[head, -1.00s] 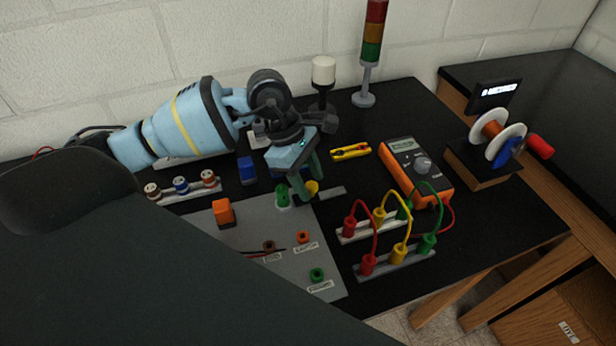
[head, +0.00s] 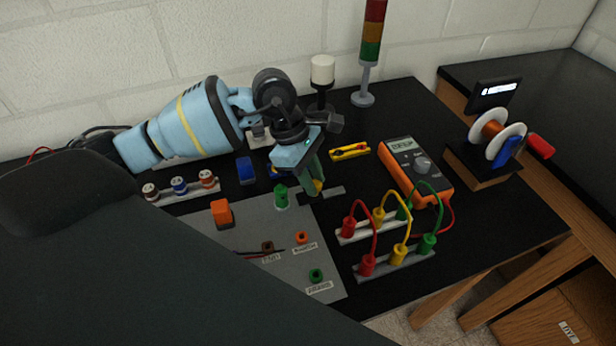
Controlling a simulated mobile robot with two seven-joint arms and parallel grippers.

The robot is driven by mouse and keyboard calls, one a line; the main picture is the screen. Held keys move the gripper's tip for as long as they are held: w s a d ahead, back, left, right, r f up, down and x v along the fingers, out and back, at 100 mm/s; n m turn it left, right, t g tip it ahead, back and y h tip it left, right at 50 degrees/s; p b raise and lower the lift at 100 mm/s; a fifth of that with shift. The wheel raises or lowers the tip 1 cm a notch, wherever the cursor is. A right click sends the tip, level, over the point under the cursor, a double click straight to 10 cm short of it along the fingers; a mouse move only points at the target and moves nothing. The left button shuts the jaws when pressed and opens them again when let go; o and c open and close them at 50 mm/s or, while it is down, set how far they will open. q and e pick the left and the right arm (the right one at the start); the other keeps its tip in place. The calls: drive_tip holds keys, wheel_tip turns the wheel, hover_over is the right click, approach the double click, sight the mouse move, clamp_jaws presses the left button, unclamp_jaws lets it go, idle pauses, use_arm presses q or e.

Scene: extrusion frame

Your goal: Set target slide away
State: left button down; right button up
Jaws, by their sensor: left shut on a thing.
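My left gripper (head: 313,188) points down at the back right of the grey panel (head: 245,240). My right gripper is not in view.
A green peg (head: 281,197) stands close left of the fingers. An orange block (head: 221,213) sits on the panel. A multimeter (head: 417,168) and cabled terminal strips (head: 396,263) stand to the right. A yellow-and-black tool (head: 350,152) lies behind.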

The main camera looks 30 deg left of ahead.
use_arm(q)
drive_tip(key=shift+w+d, duration=0.95)
drive_tip(key=shift+w, duration=0.05)
drive_tip(key=c, duration=1.2)
unclamp_jaws()
drive_tip(key=shift+a, duration=0.1)
drive_tip(key=shift+r, duration=0.1)
drive_tip(key=shift+b+v, duration=0.45)
drive_tip(key=shift+v, duration=3.4)
drive_tip(key=shift+s, duration=0.1)
